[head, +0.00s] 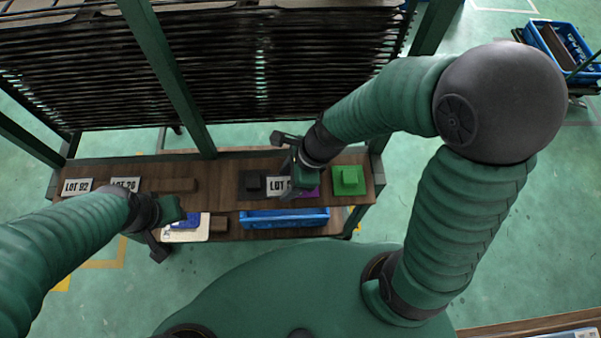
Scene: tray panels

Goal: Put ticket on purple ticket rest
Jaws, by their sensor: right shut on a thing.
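A white ticket (278,187) with black "LOT" print lies by my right gripper (292,195), which is shut on it. The gripper hides the ticket's right end. The purple ticket rest (312,192) shows just to the right, partly covered by the gripper. I cannot tell whether the ticket touches the purple rest. My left gripper (180,213) is by a white board with a blue piece at the shelf's front edge. Its fingertips are not clear enough to show whether they are open.
Tickets "LOT 92" (77,186) and "LOT 26" (125,184) lie left on the wooden shelf (215,176). A brown block (172,186), dark block (253,184) and green block (348,181) share it. A blue bin (285,218) sits at the front. Dark bars and green posts stand behind.

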